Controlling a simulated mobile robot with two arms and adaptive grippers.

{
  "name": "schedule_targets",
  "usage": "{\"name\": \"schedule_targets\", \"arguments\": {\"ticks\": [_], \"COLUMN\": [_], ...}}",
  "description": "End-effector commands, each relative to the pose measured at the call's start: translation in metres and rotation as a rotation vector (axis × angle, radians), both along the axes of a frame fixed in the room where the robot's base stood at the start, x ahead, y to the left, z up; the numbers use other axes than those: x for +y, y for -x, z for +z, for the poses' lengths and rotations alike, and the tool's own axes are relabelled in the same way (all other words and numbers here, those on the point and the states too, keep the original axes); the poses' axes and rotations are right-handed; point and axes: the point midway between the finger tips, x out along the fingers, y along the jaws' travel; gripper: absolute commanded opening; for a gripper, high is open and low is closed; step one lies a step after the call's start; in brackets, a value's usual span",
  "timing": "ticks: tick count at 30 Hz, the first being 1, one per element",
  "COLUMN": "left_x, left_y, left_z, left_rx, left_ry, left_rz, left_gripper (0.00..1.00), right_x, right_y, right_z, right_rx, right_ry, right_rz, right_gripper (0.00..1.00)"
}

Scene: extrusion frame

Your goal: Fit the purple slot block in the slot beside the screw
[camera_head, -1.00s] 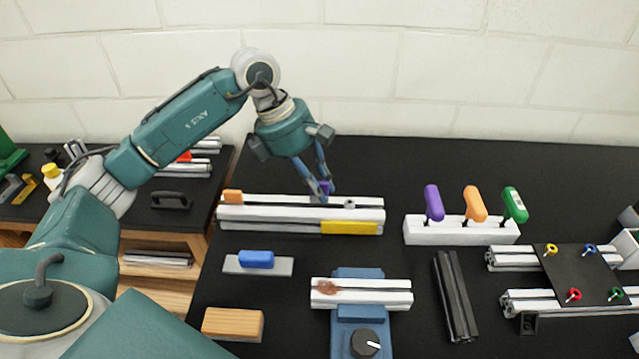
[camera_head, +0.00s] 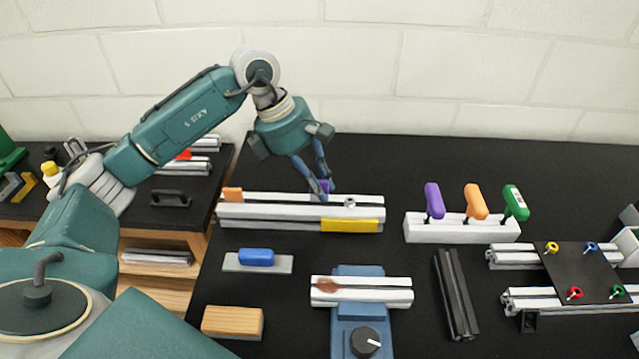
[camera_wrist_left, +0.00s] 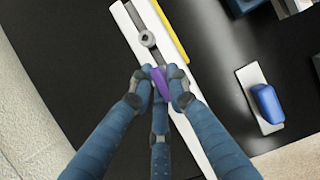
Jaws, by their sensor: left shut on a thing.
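The purple slot block (camera_head: 324,184) is between the fingertips of my left gripper (camera_head: 322,190), which is shut on it. The block and gripper are at the slot of the long white extrusion rail (camera_head: 270,211). In the left wrist view the purple block (camera_wrist_left: 160,83) sits tilted between the fingertips of my left gripper (camera_wrist_left: 160,92), over the rail. The screw (camera_head: 350,202) stands in the slot just right of the block; it also shows in the left wrist view (camera_wrist_left: 147,39), apart from the block. Whether the block is seated is hidden by the fingers. My right gripper is not in view.
An orange block (camera_head: 232,195) sits at the rail's left end and a yellow strip (camera_head: 349,227) is on its front. A blue-handled plate (camera_head: 257,258) lies in front. A white holder (camera_head: 461,231) with several coloured handles stands to the right. Table behind the rail is clear.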

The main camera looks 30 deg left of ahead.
Motion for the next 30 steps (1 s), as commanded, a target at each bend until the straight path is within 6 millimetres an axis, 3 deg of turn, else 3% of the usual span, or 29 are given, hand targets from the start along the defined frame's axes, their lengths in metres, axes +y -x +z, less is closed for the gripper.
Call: {"name": "schedule_targets", "arguments": {"ticks": [30], "left_x": [-0.0001], "left_y": [-0.0004], "left_z": [-0.0002], "left_rx": [-0.001], "left_ry": [0.001], "left_rz": [0.0], "left_gripper": [0.0], "right_x": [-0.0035], "right_y": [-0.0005], "right_z": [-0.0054], "right_rx": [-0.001], "right_ry": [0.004], "right_rz": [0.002], "right_gripper": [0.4]}}
